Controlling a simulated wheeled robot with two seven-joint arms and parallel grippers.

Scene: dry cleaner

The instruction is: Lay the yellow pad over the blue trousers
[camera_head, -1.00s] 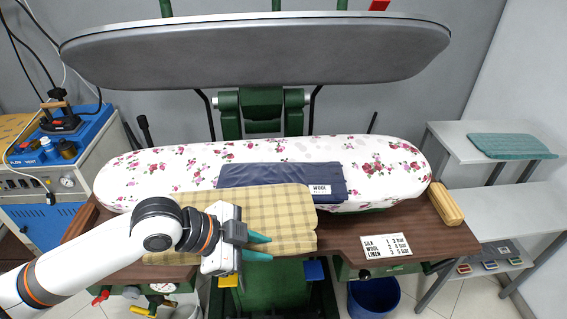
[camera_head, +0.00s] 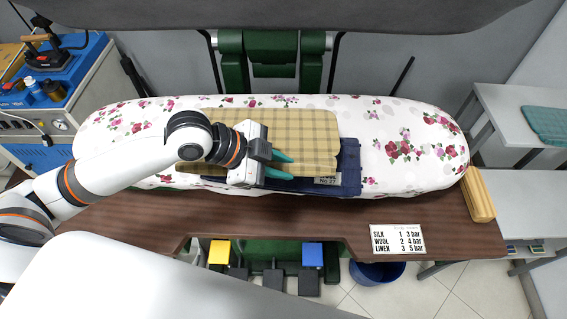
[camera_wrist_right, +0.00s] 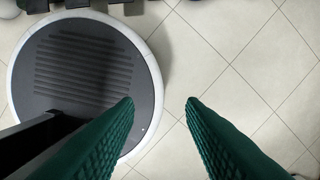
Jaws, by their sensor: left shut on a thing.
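The yellow checked pad (camera_head: 305,132) lies over much of the folded blue trousers (camera_head: 349,165) on the floral-covered pressing board (camera_head: 415,120). The trousers' right end and part of their front edge, with a white label, show beyond the pad. My left gripper (camera_head: 285,165) is at the pad's front edge, shut on it; the exact grip is partly hidden by the gripper. Whether the pad touches the trousers all over, I cannot tell. My right gripper (camera_wrist_right: 160,103) shows only in the right wrist view, open and empty above the floor.
The raised press head (camera_head: 280,15) hangs over the back. Pedals (camera_head: 313,254) are below. A blue machine (camera_head: 60,80) stands left.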

